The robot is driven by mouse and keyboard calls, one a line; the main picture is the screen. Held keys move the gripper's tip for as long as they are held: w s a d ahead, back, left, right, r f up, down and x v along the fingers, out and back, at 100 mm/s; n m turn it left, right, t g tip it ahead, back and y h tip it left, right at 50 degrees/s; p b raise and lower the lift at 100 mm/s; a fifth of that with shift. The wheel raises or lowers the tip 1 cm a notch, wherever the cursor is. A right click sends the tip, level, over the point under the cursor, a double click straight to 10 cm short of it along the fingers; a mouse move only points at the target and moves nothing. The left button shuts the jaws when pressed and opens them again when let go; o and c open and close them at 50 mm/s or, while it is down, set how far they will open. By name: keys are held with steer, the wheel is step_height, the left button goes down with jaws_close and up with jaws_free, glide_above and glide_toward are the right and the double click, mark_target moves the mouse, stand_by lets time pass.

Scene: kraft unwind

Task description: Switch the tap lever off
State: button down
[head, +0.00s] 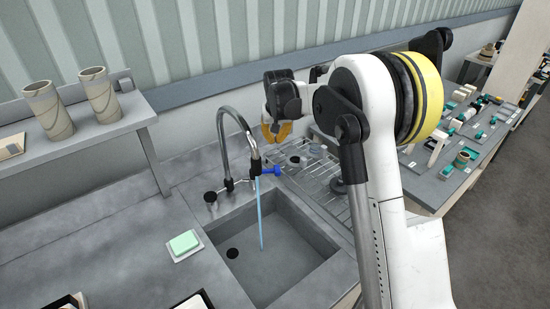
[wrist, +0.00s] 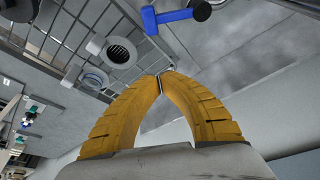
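The grey gooseneck tap (head: 226,125) stands behind the sink, and a blue stream of water (head: 259,212) runs from its black spout into the basin.
The sink basin (head: 290,250) is in front of the tap. A wire drying rack (head: 325,178) with small items lies to its right. Green soap (head: 183,242) sits on the left counter. A shelf (head: 120,120) with brown cups is at left. A cluttered workbench (head: 425,185) stands at right.

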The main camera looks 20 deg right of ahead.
mark_target(268, 173)
steer(key=shift+f, duration=0.1)
steer(key=b+x, duration=0.2)
steer(key=x, duration=0.7)
steer(key=shift+w+f, duration=0.1)
steer(key=shift+f, duration=0.1)
steer(key=s, duration=0.1)
steer(key=s+b, duration=0.1)
steer(key=shift+s+a+f, duration=0.25)
steer(key=shift+s, duration=0.6)
steer(key=shift+s, duration=0.1)
